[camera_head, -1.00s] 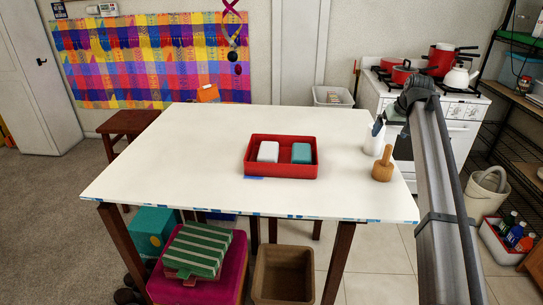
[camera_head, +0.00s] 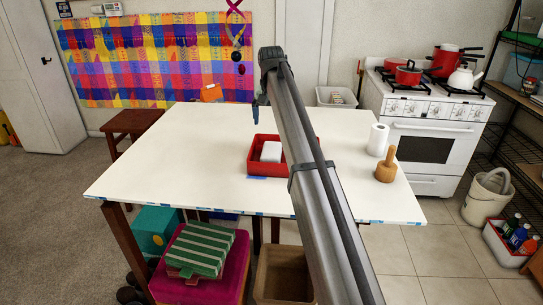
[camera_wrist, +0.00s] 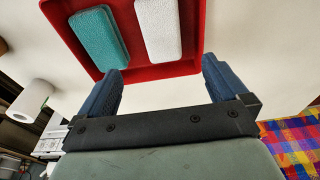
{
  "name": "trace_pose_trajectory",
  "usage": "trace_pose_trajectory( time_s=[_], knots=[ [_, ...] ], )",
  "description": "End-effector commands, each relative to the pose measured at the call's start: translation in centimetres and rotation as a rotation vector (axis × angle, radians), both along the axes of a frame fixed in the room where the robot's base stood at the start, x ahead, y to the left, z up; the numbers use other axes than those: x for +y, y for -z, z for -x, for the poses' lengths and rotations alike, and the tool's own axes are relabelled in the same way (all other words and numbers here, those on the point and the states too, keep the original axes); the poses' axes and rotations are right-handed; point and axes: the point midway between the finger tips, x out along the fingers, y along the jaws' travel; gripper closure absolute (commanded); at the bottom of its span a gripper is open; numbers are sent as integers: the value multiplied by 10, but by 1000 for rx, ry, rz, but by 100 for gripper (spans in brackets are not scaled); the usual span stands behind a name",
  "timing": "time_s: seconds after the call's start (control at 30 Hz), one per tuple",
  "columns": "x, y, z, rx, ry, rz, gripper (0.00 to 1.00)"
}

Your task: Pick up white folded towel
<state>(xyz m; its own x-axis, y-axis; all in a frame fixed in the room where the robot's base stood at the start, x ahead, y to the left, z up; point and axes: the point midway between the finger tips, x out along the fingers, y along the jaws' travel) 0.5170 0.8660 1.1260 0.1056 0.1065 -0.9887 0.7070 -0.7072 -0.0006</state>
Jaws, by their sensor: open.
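The white folded towel (camera_head: 271,151) lies in the red crate (camera_head: 251,167) on the white table. In the wrist view the white towel (camera_wrist: 159,27) sits beside a teal folded towel (camera_wrist: 98,38) inside the red crate (camera_wrist: 184,66). My gripper (camera_head: 259,106) is at the crate's far side in the head view, above the table. In the wrist view my gripper (camera_wrist: 160,78) is open and empty, its two blue fingers apart, near the crate's rim. My arm hides the teal towel and the crate's right part in the head view.
A white paper roll (camera_head: 378,139) and a wooden pestle-like object (camera_head: 386,165) stand at the table's right. The table (camera_head: 170,160) is clear to the left of the crate. A stove (camera_head: 425,135) with red pots stands behind on the right.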

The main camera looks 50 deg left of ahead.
Motion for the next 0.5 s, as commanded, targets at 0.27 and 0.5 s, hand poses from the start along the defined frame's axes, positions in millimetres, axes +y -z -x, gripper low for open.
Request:
trace_pose_trajectory(
  time_s=[0.27,0.5],
  knots=[
    [2,26,-1,1,1,3,0],
    [7,67,-6,1,0,3,0]
  ],
)
